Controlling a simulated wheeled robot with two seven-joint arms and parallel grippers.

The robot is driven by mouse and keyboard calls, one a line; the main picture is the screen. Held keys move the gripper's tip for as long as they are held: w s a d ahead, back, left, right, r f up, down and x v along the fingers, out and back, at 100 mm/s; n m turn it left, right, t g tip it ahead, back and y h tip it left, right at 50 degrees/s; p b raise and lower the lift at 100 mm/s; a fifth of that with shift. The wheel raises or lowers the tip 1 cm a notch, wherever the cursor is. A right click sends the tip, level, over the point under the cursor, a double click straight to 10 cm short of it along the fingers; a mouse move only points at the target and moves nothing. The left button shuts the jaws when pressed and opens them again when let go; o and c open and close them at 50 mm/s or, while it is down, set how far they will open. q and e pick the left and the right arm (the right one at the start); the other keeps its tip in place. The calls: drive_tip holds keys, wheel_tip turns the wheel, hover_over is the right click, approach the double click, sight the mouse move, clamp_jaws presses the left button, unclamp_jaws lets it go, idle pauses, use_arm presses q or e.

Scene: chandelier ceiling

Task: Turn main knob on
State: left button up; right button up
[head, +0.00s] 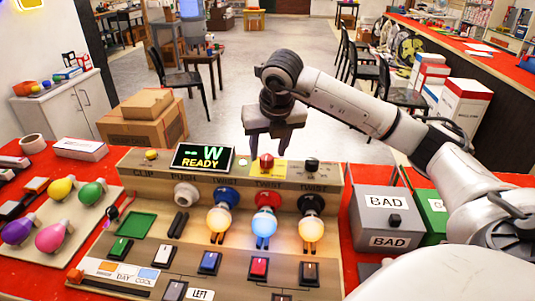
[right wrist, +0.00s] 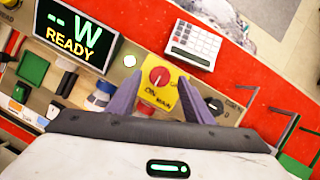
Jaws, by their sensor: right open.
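The main knob (head: 266,161) is red and sits on a yellow plate at the top of the wooden panel. The right wrist view shows the same red knob (right wrist: 161,77), with "ON" and "MAIN" printed on its yellow plate (right wrist: 178,91). My right gripper (head: 270,146) points down above the knob in the head view. It is open, and in the right wrist view its two purple-grey fingers (right wrist: 161,85) stand on either side of the knob. Contact with the knob cannot be told. My left gripper is not in view.
A display (head: 203,157) reading "--W READY" stands left of the knob. A black knob (head: 312,164) is to the right. Below are three lit bulbs (head: 265,222) and several switches. A grey "BAD" box (head: 385,240) stands right of the panel.

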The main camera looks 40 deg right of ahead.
drive_tip(key=v, duration=0.8)
drive_tip(key=shift+s, duration=0.1)
